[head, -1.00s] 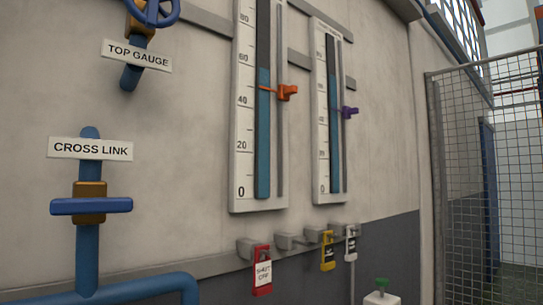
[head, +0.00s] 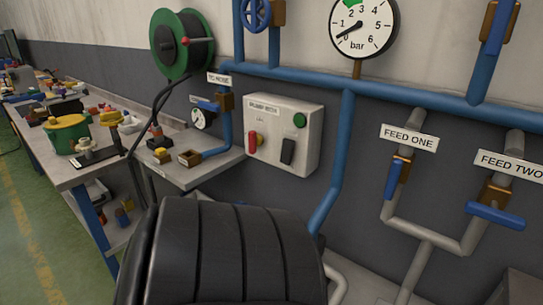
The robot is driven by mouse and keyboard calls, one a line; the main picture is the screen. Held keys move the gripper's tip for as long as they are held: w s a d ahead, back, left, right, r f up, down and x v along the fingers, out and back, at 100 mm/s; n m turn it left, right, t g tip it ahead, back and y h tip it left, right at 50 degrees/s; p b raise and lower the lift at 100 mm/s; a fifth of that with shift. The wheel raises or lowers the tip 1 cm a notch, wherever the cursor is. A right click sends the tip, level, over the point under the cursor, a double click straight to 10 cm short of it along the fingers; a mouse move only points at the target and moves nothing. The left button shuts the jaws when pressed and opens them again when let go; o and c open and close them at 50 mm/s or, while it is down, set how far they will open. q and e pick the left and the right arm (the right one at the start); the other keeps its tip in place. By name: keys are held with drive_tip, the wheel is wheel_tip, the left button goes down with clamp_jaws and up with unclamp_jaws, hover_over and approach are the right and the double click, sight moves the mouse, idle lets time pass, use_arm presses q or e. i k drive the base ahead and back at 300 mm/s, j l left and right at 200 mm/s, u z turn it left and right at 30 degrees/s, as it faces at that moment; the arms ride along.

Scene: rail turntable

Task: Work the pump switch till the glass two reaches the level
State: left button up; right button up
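A pale switch box (head: 272,165) with a partly legible label that seems to start with "PUMP" is on the wall at the centre of the head view. It carries a red lever (head: 253,142), a black switch (head: 288,151) and a round green button (head: 300,120). I cannot tell which position the switches are in. The FEED ONE valve handle (head: 393,180) lies roughly along its pipe. The FEED TWO valve handle (head: 495,214) lies across its pipe. The level glasses are out of view now. Neither gripper is in view.
A bar gauge (head: 362,27) has its needle near the low end. A cluttered bench (head: 62,180) stands left, beside a green hose reel (head: 181,44) and a small shelf (head: 190,178). Blue pipes (head: 346,140) cross the wall. A large black ribbed shape hides the lower middle.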

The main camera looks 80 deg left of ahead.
sight(287, 147)
drive_tip(key=i+l+u, duration=0.25)
drive_tip(key=i+u, duration=0.2)
drive_tip(key=u, duration=2.35)
drive_tip(key=i+j+z, duration=0.2)
drive_tip(key=j, duration=0.3)
drive_tip(key=i+j+z, duration=0.15)
drive_tip(key=j, duration=0.4)
drive_tip(key=i+j+z, duration=0.2)
drive_tip(key=j, duration=0.35)
drive_tip(key=i+j+z, duration=0.15)
drive_tip(key=j, duration=0.45)
drive_tip(key=i+j+z, duration=0.2)
drive_tip(key=j, duration=0.45)
drive_tip(key=j+z, duration=0.15)
drive_tip(key=j, duration=0.45)
drive_tip(key=i, duration=0.05)
